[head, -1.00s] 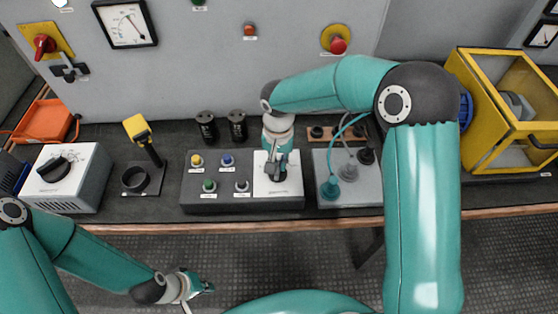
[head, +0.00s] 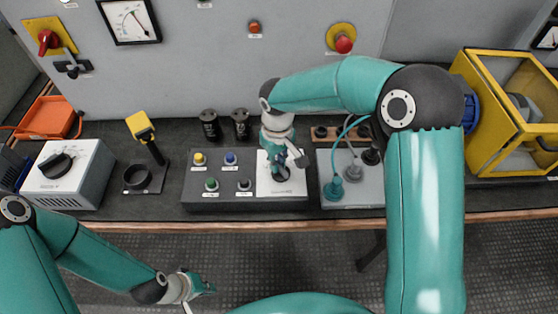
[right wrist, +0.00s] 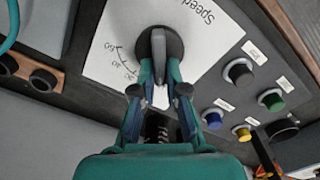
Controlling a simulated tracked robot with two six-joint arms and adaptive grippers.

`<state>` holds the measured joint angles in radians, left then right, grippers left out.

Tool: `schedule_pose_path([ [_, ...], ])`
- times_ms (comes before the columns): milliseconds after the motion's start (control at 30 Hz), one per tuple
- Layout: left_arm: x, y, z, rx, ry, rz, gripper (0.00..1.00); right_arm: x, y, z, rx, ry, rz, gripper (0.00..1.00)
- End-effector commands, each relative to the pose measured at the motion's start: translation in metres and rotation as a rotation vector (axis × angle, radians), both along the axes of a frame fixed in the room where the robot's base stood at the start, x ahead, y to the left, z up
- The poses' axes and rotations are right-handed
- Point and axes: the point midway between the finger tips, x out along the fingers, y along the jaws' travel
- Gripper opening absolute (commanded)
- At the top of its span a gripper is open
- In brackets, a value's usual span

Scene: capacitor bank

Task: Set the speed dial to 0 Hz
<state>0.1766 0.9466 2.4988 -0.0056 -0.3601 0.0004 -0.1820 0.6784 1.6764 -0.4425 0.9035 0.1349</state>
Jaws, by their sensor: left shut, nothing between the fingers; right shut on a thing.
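The speed dial is a black round knob (right wrist: 160,48) with a raised grip bar, on a white plate (right wrist: 105,40) lettered "Speed" with a numbered scale. In the right wrist view the bar runs roughly up and down the picture; its exact reading is unclear. My right gripper (right wrist: 158,82) is shut on the dial's bar. In the head view the right gripper (head: 286,160) reaches down over the white plate and partly hides the dial (head: 281,174). My left gripper (head: 207,289) is shut and empty, low over the floor in front of the bench.
Yellow, blue, green and black buttons (head: 212,185) sit left of the plate on the same panel. A grey plate with cables and plugs (head: 353,174) is close on the right. Two black cylinders (head: 225,124) stand behind. A white box with a black knob (head: 57,166) is far left.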

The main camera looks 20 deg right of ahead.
Motion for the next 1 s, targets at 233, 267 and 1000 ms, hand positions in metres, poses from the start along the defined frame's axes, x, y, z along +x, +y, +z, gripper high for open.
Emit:
schedule_pose_path([
  [233, 0.0000, 0.0000, 0.0011, 0.000, 0.000, 0.000, 0.00, 0.0000, 0.0018, 0.0017, -0.002, -0.005, 0.213, 0.00],
  [267, 0.0000, 0.0000, 0.0013, 0.000, 0.000, 0.000, 0.00, -0.0001, 0.0021, 0.0017, -0.002, -0.005, 0.236, 0.00],
  [1000, 0.0000, 0.0000, 0.0024, 0.000, 0.000, 0.000, 0.00, -0.0014, 0.0042, 0.0019, -0.002, -0.007, 0.442, 0.00],
])
